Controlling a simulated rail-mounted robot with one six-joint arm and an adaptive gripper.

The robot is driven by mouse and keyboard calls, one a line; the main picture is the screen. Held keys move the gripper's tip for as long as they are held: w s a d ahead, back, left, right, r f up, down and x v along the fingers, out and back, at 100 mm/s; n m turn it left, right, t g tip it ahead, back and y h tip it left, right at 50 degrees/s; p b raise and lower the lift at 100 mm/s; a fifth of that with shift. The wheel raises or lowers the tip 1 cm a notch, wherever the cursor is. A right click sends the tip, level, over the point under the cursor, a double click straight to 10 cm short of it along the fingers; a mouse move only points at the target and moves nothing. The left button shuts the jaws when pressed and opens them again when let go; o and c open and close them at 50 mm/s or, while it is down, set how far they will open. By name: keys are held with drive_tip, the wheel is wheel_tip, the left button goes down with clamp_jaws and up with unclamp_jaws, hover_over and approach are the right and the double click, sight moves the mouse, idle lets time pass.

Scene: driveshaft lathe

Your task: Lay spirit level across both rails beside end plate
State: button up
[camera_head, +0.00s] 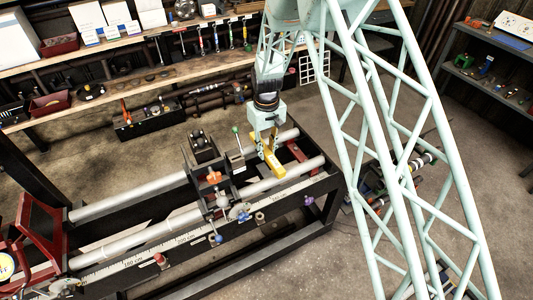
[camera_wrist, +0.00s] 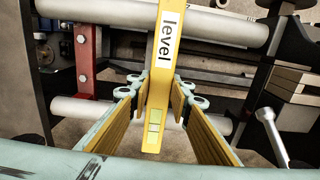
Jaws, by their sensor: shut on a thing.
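The yellow spirit level (camera_head: 277,168) is between the fingers of my gripper (camera_head: 265,138), near the right end of the lathe bed. In the wrist view, the level (camera_wrist: 157,100), with a "level" label, runs lengthwise between the two fingers of my gripper (camera_wrist: 158,88), which are shut on it. It points crosswise to the front rail (camera_head: 285,180) and back rail (camera_head: 120,204). It overlaps one rail (camera_wrist: 100,13) in the wrist view; whether it touches either rail I cannot tell. The dark end plate (camera_head: 330,186) stands to its right in the head view.
A red bracket (camera_head: 298,156) stands between the level and the end plate. A red headstock part (camera_head: 37,232) is at far left. A shelf (camera_head: 130,65) runs behind.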

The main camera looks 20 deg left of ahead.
sight(267, 151)
drive_tip(key=shift+f, duration=0.65)
drive_tip(key=shift+f, duration=0.15)
drive_tip(key=o, duration=1)
drive_tip(key=shift+r, duration=6.15)
